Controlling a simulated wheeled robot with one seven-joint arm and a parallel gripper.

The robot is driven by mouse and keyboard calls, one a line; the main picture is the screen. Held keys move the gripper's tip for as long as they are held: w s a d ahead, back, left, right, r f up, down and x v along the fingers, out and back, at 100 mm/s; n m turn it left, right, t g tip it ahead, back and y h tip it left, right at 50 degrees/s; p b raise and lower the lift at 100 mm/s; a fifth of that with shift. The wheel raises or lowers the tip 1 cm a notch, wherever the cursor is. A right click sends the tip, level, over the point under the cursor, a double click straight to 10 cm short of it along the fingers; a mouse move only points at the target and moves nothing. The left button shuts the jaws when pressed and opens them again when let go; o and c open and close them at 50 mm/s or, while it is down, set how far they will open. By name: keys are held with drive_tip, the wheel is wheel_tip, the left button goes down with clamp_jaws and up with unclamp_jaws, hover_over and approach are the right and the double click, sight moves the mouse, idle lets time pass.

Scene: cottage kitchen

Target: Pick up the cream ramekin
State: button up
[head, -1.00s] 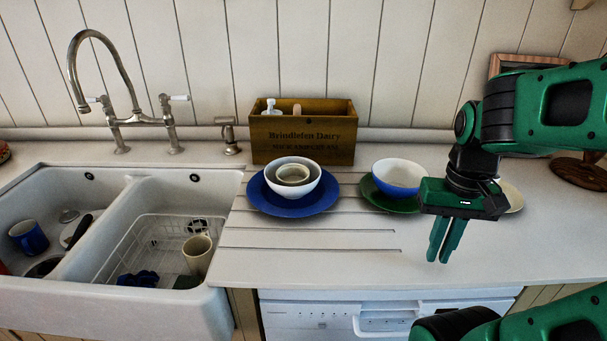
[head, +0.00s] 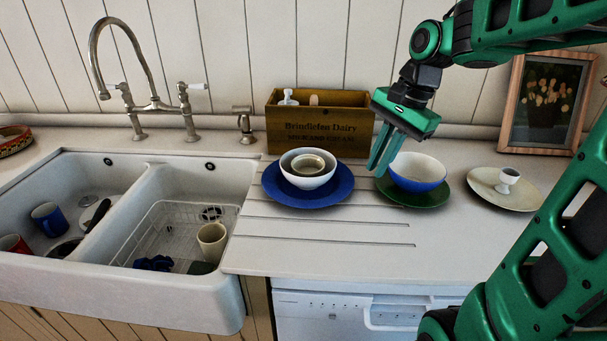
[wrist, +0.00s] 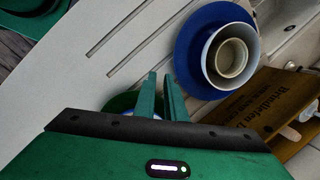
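The stack stands on a blue plate (head: 337,191) on the counter. The ramekin also shows in the wrist view (wrist: 231,60), right of the fingers, its lower part hidden by the bowls. My gripper (head: 378,171) is to the right of the stack, in front of a blue and white bowl (head: 417,175) in the head view. Its fingers (wrist: 160,76) point down with a narrow gap between them and hold nothing.
A wooden crate (head: 330,133) stands behind the stack. The blue and white bowl rests on a green plate (head: 428,200). The sink (head: 130,180) is left; the front counter is clear.

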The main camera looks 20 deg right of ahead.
sight(315, 176)
drive_tip(key=w+a+r+m+y, duration=0.25)
drive_tip(key=w+a+m, duration=0.3)
drive_tip(key=w, duration=0.35)
drive_tip(key=shift+n, duration=0.35)
drive_tip(key=shift+a+r+x, duration=0.1)
drive_tip(key=shift+a+x, duration=0.1)
drive_tip(key=shift+x, duration=1.5)
drive_tip(key=shift+a+r+x, duration=0.1)
drive_tip(key=shift+a+x, duration=0.05)
drive_tip(key=shift+x, duration=1.6)
drive_tip(key=shift+a+r+x, duration=0.1)
drive_tip(key=shift+a+x, duration=0.1)
drive_tip(key=shift+x, duration=1.5)
drive_tip(key=shift+w, duration=0.15)
clamp_jaws()
